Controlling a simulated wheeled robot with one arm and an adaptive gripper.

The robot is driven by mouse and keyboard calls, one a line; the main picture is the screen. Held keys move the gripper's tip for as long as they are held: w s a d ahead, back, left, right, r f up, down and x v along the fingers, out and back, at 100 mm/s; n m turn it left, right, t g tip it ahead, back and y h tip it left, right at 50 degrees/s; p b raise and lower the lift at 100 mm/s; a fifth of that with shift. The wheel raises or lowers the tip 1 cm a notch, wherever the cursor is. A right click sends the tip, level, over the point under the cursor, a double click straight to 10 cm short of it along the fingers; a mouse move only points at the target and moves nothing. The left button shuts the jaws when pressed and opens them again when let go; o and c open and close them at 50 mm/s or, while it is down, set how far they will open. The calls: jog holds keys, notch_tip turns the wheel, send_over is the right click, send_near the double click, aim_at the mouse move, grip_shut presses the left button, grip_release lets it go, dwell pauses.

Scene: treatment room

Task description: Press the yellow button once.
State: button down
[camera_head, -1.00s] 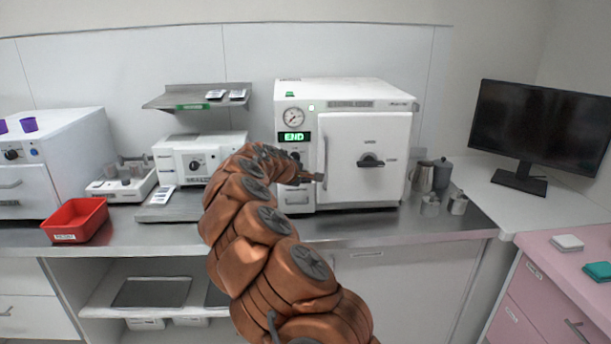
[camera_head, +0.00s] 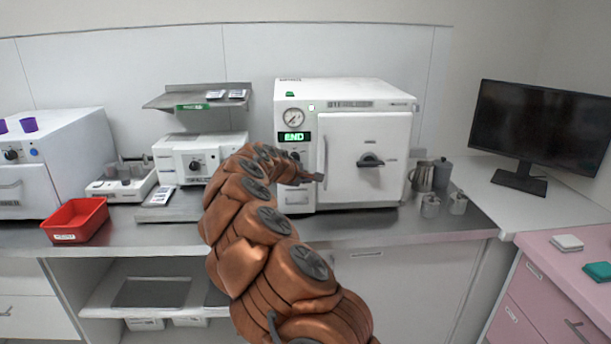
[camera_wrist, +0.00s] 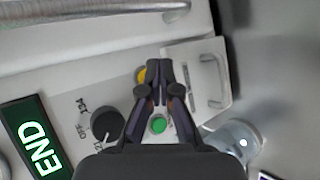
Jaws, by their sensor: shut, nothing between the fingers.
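The yellow button (camera_wrist: 141,75) shows in the wrist view on the white front panel of the autoclave (camera_head: 370,150). It is partly hidden behind my fingertips. My gripper (camera_wrist: 153,65) is shut and empty, with its tips at the button's right edge in the picture; I cannot tell whether they touch it. A green button (camera_wrist: 158,124) shows between the finger linkages, and a black dial (camera_wrist: 107,125) sits left of it. In the head view my gripper (camera_head: 319,177) is in front of the autoclave's left panel, and my arm hides the buttons.
The lit END display (camera_head: 293,137) is above the controls. The door handle (camera_head: 371,160) is right of my gripper. A metal pitcher (camera_head: 422,176) and small canisters stand right of the autoclave. A red bin (camera_head: 75,220) is at the left; the counter front is mostly clear.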

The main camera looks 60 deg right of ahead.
dwell(0.4)
jog(key=shift+w+d+f, duration=0.1)
jog(key=shift+w+d, duration=0.15)
jog(key=shift+d, duration=0.1)
jog(key=shift+w+d, duration=0.3)
dwell(0.9)
jog(key=shift+a, duration=0.1)
jog(key=shift+s+a, duration=0.55)
jog(key=shift+a, duration=0.1)
